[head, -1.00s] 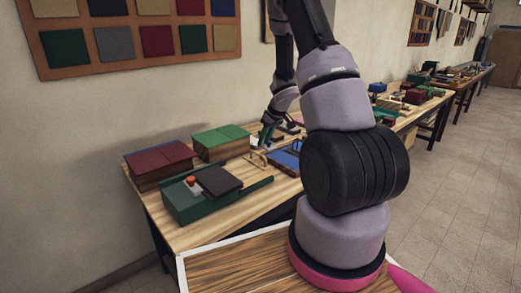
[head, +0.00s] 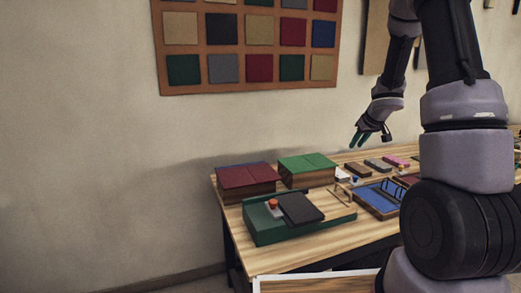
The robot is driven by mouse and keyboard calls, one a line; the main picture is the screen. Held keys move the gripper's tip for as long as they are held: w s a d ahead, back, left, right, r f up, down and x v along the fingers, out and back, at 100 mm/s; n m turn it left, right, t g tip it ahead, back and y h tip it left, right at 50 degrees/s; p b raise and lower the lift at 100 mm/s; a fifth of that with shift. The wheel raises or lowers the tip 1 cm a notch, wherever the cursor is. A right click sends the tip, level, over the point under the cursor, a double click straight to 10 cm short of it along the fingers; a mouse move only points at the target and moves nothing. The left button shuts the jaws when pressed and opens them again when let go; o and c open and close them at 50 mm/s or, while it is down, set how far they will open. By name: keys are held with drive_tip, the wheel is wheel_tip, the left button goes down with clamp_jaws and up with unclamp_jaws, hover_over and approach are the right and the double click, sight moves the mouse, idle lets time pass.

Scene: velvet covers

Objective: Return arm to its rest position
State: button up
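My gripper (head: 359,139) is in the head view, right of centre, at the end of my bent arm. It hangs above the back of the workbench, clear of the things on it. Its two green fingertips point down and left with a small gap between them. Nothing shows between them. My large arm links cover the right side of the view and hide part of the bench.
On the workbench (head: 285,245) are a red-topped box (head: 246,180), a green-topped box (head: 307,168), a green device with a black plate (head: 300,207) and a blue tray (head: 376,198). A swatch board (head: 245,76) hangs on the wall. The left side is free.

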drive_tip(key=s+r+m+t+h, duration=0.1)
drive_tip(key=s+r+m+h, duration=0.15)
drive_tip(key=s+r, duration=0.55)
drive_tip(key=s+r+m+t+h, duration=0.1)
drive_tip(key=s+r+m, duration=0.2)
drive_tip(key=r, duration=0.8)
drive_tip(key=s+a+r+g+y, duration=0.1)
drive_tip(key=s+a+y, duration=0.1)
drive_tip(key=s+a, duration=0.5)
drive_tip(key=s+a+r+g+y, duration=0.1)
drive_tip(key=s+a, duration=0.6)
drive_tip(key=s, duration=0.8)
drive_tip(key=shift+a+r+y, duration=0.25)
drive_tip(key=shift+r+y, duration=0.35)
drive_tip(key=shift+y, duration=0.45)
